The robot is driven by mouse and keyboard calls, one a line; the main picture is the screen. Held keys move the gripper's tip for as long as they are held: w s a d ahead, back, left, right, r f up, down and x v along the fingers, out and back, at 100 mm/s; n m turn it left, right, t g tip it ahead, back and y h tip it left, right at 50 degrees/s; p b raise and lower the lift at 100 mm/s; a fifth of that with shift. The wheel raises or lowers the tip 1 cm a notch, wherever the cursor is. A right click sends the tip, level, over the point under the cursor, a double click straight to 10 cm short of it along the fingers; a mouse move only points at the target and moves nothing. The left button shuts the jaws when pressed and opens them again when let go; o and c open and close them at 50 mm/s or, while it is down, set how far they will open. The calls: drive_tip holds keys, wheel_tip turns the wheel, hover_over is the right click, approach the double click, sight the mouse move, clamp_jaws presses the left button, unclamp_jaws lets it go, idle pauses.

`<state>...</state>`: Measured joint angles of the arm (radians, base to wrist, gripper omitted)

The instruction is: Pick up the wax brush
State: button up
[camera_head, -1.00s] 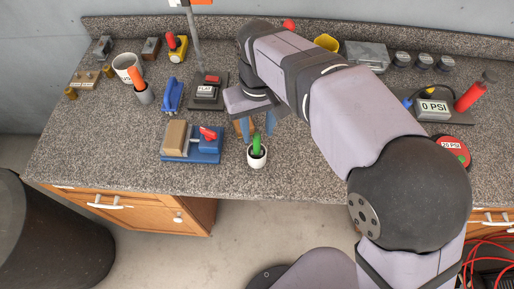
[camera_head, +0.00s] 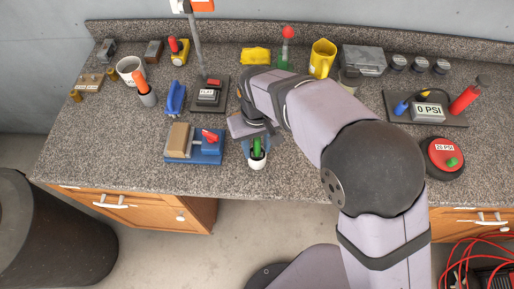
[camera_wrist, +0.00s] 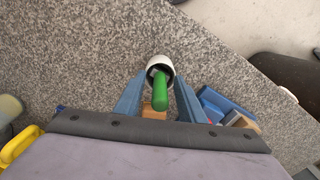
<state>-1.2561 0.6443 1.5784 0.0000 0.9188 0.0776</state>
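A green handle (camera_head: 257,147), which I take to be the wax brush, stands in a small white cup (camera_head: 258,163) near the counter's front edge. Its lower end is hidden inside the cup. In the wrist view the green handle (camera_wrist: 160,92) points toward the camera, with the white cup (camera_wrist: 158,62) around its base. My gripper (camera_head: 258,142) is open, with its blue fingers on either side of the handle. In the wrist view gaps show between the handle and both fingers of my gripper (camera_wrist: 160,82). A tan wooden piece (camera_wrist: 153,112) shows partly behind the handle.
A blue vise-like fixture with a tan block (camera_head: 176,139) stands just left of the cup. A blue clamp (camera_head: 175,98) and a black-based stand (camera_head: 208,98) are behind it.

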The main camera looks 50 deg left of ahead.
clamp_jaws()
